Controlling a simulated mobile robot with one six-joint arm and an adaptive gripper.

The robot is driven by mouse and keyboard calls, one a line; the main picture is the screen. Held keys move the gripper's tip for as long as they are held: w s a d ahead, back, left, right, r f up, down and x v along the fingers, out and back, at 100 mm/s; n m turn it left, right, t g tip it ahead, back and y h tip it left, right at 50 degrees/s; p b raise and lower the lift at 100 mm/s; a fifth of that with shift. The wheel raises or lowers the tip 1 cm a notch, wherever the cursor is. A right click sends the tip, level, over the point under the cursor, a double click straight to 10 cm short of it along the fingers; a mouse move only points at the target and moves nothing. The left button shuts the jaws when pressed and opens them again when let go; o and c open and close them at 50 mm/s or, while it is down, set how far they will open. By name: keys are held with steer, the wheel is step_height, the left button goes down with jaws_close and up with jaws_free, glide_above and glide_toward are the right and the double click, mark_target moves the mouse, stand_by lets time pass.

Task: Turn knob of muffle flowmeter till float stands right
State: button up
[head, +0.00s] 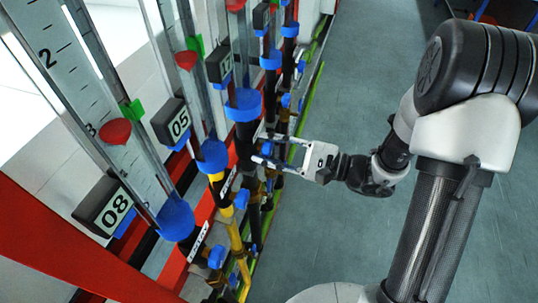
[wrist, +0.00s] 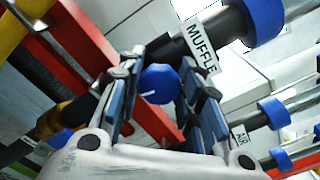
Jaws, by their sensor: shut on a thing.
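In the wrist view, the two fingers of my gripper (wrist: 160,68) are on either side of a round blue knob (wrist: 158,85) with a small white mark, shut on it. A "MUFFLE" label (wrist: 202,48) is on the pipe just beyond. The red float (head: 236,4) in the tube above that collar is cut by the top edge. Its green marker is not clearly visible.
Other flowmeters stand in the row, with displays 08 (head: 105,208) and 05 (head: 172,122), and red floats (head: 117,131) below green markers (head: 132,110). Other blue knobs (head: 217,257) are close by.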

steer(key=shift+f+n+b, duration=0.1)
steer(key=shift+n+b, duration=0.8)
steer(key=shift+n, duration=0.1)
steer(key=o, duration=1.1)
steer(key=shift+d, duration=0.1)
steer(key=v, duration=1.2)
